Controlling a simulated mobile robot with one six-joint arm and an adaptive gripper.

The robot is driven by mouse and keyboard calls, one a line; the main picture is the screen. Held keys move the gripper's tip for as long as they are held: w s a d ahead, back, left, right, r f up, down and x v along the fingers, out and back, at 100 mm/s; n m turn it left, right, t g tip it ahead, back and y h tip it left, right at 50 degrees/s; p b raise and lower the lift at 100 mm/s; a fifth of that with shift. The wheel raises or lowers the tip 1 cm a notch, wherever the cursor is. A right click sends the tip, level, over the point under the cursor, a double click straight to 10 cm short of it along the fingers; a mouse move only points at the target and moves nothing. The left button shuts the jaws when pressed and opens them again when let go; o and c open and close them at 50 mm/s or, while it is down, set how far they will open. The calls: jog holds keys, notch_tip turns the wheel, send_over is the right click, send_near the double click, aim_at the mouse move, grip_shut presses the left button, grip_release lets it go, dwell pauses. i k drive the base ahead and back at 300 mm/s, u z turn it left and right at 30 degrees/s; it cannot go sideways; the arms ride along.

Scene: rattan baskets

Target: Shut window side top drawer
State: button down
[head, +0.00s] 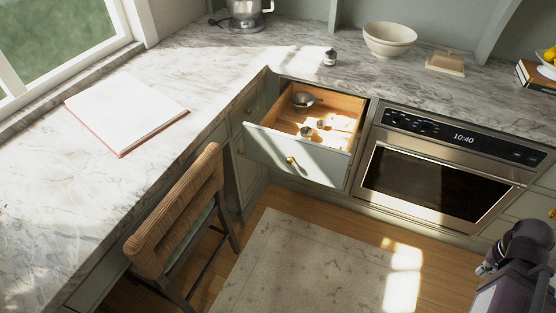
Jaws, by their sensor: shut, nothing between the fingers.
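The open top drawer (296,157) stands pulled out below the counter, between the corner of the cabinets and the oven. It has a pale green front with a brass knob (291,161) and a light wood interior. A metal bowl (302,100) and a few small cups lie inside it. My gripper (484,270) is at the lower right, far from the drawer and apart from it. It is shut and empty, and partly hidden by my arm.
A wicker-backed chair (180,210) stands left of the drawer, near the left counter (60,180). The oven (430,180) is right of the drawer. A rug (310,270) covers the floor in front, which is otherwise clear. A window (55,40) is at the upper left.

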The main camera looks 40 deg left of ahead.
aim_at(276, 142)
jog(key=u, duration=0.2)
jog(key=i, duration=0.95)
jog(key=u, duration=1.2)
